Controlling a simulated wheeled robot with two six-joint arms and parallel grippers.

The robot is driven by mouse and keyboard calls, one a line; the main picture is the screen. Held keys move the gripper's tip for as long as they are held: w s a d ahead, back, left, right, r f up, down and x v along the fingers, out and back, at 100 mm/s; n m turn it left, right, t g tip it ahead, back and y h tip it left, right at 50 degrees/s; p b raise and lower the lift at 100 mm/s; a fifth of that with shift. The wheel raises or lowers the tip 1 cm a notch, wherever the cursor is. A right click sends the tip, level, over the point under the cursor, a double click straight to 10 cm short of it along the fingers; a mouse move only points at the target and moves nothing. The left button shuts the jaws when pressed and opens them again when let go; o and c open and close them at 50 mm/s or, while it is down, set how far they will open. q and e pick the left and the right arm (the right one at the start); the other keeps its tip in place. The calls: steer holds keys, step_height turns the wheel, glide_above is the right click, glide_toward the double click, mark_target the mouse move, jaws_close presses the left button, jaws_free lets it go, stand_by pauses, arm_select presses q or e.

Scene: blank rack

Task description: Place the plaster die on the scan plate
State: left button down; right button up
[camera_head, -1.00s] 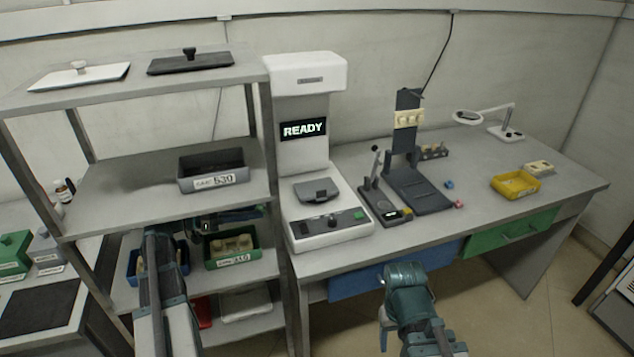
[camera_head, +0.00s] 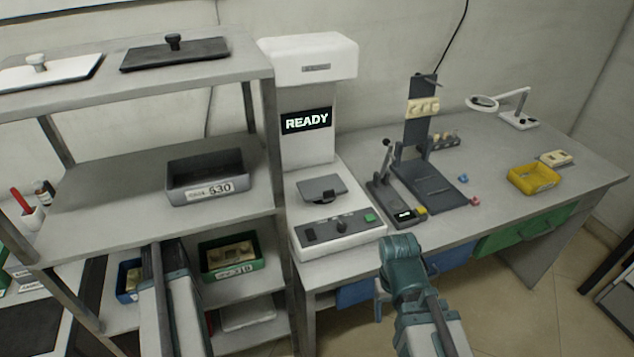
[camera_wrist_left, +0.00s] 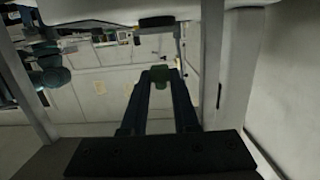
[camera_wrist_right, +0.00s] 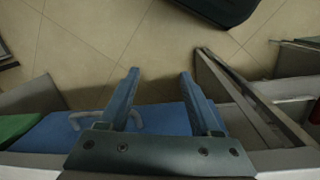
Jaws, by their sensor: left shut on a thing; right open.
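The scan plate (camera_head: 321,188) is the grey plate on the white scanner (camera_head: 340,226), whose screen reads READY; nothing lies on it. My left arm reaches toward the shelf rack in the head view, with its fingertips hidden there. In the left wrist view my left gripper (camera_wrist_left: 161,76) is shut on a small dark green thing (camera_wrist_left: 161,73); I cannot tell whether this is the plaster die. Pale pieces (camera_head: 232,254) sit in a green tray on a lower shelf. My right gripper (camera_wrist_right: 160,76) is open and empty by the blue drawer (camera_wrist_right: 150,122).
The shelf rack (camera_head: 110,205) with a grey tray (camera_head: 205,178) stands left of the scanner. A dark stand (camera_head: 420,130), a yellow tray (camera_head: 533,179) and a magnifier lamp (camera_head: 515,112) are on the bench. Bare floor (camera_wrist_right: 90,50) shows beyond my right gripper.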

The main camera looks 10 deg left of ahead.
arm_select(q)
glide_above(312, 187)
steer(key=f+b, duration=0.3)
steer(key=shift+w+d+f, duration=0.1)
steer(key=shift+d+f, duration=0.1)
steer(key=shift+f, duration=0.05)
steer(key=shift+b, duration=0.3)
steer(key=shift+f, duration=0.2)
steer(key=c, duration=0.7)
jaws_free()
steer(key=shift+r, duration=0.2)
steer(key=shift+a+r, duration=0.1)
steer(key=shift+a, duration=0.1)
steer(key=p+v, duration=0.2)
steer(key=v, duration=0.9)
steer(key=shift+s+a, duration=0.25)
steer(key=shift+s, duration=0.05)
